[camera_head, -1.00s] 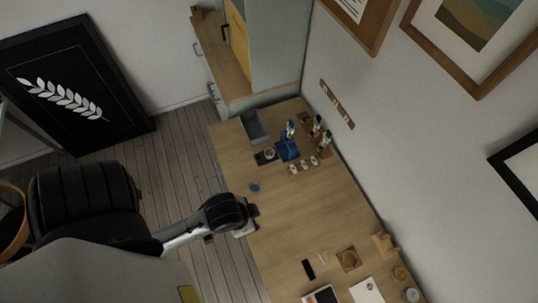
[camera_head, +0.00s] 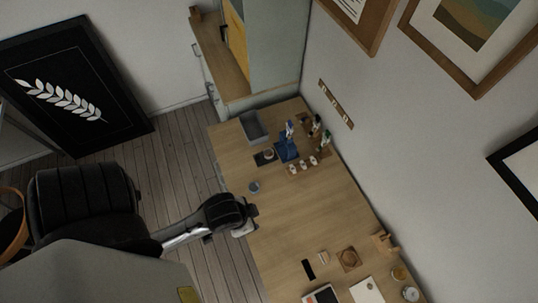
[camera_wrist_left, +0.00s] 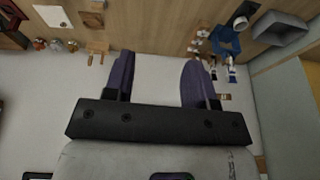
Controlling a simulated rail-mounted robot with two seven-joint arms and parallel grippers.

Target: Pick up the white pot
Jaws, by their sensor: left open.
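Three small pale pots (camera_head: 303,165) stand in a row on a wooden strip beside the wall side of the table; they also show small in the left wrist view (camera_wrist_left: 200,36). A whitish round jar (camera_head: 411,294) stands at the near right end of the table. I cannot tell which of these is the white pot. My left gripper (camera_head: 246,226) is over the table's left edge, apart from all of them. In the left wrist view its two dark fingers (camera_wrist_left: 160,75) are spread with nothing between them. My right gripper is not in view.
A wooden table (camera_head: 305,215) runs along the wall, with its middle mostly clear. A wooden coaster (camera_head: 348,257) and a notebook (camera_head: 367,291) lie near.

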